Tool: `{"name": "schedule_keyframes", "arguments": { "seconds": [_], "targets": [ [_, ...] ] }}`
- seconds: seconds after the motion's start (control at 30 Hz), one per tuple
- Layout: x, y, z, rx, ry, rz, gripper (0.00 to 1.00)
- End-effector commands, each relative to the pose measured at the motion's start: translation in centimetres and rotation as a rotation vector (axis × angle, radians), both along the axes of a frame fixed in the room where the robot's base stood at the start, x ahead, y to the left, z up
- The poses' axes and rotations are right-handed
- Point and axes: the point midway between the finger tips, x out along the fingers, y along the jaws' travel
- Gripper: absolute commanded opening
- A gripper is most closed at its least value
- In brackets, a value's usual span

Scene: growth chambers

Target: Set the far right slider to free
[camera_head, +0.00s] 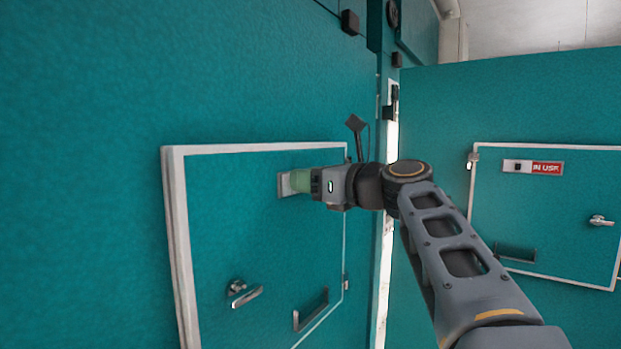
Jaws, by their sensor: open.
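My gripper (301,181) is in front of a small slider plate (283,186) on the hatch (240,220) of the left teal wall. Its greenish fingertips are at the plate and hide most of it, so the slider's knob and any label there cannot be read. The jaws are open; I cannot tell whether they touch the plate. A second slider plate (532,167) is on the hatch at the right. Its dark knob is left of centre, and a red "IN USE" field shows on its right.
The left hatch has a lever handle (241,292) and a dark pull (311,309). The right hatch has a lever handle (600,221) and a dark pull (516,252). A pale gap (383,262) separates the teal walls behind my arm.

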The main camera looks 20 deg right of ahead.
Motion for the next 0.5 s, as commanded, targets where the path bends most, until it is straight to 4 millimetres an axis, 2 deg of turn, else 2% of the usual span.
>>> {"name": "schedule_keyframes", "arguments": {
  "seconds": [0.13, 0.5],
  "targets": [
    [-0.01, -0.03, -0.01, 0.000, 0.000, 0.000, 0.42],
    [-0.03, -0.04, 0.00, 0.000, 0.000, 0.000, 0.06]
  ]
}}
